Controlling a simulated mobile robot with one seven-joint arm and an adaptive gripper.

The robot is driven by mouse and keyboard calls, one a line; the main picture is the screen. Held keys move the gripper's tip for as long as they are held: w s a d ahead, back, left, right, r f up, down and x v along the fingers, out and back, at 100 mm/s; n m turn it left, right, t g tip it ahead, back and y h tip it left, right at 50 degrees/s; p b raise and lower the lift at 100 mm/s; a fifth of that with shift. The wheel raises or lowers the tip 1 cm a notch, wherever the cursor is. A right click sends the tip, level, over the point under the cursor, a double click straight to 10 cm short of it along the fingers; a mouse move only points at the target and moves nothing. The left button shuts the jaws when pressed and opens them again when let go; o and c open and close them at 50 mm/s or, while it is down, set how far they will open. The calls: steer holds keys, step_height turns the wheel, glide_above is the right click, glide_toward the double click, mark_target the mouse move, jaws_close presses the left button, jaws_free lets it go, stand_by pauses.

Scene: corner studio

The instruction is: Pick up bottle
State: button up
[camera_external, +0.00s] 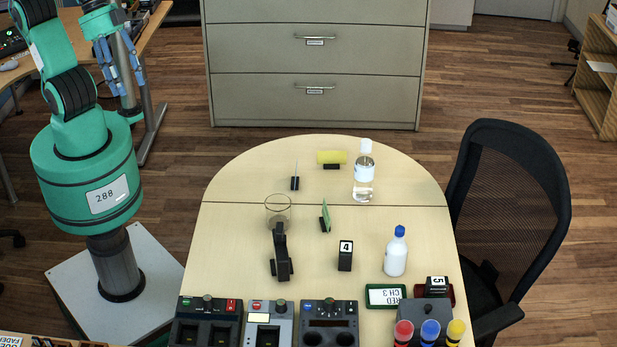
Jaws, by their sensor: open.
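Two bottles stand upright on the wooden table (225,235). A clear bottle (363,178) with a white cap stands near the far right edge. A white bottle (396,258) with a blue cap stands nearer, on the right side. The picture does not settle which one the task names. My gripper (123,92), with blue fingers, is at the upper left, open and empty. It is well left of the table top and apart from both bottles.
A clear glass (278,212), a yellow roll (331,157) and a black stand (281,255) are on the table. A number 4 block (345,256) stands near the white bottle. Devices (208,322) line the front edge. A black chair (513,210) is at the right.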

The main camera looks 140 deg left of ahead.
steer(key=w+a+r+m+g+p, duration=0.1)
steer(key=w+a+r+m+p, duration=0.15)
steer(key=w+a, duration=0.55)
steer(key=w+a+f+m+g+p, duration=0.1)
steer(key=w+a+m+p, duration=0.15)
steer(key=w+a, duration=1.05)
steer(key=m+g+p, duration=0.3)
steer(key=m+p, duration=0.2)
steer(key=p, duration=0.2)
glide_above(365, 142)
step_height(365, 142, down, 27)
steer(key=shift+f, duration=0.1)
steer(key=shift+f, duration=0.1)
steer(key=shift+f, duration=4.2)
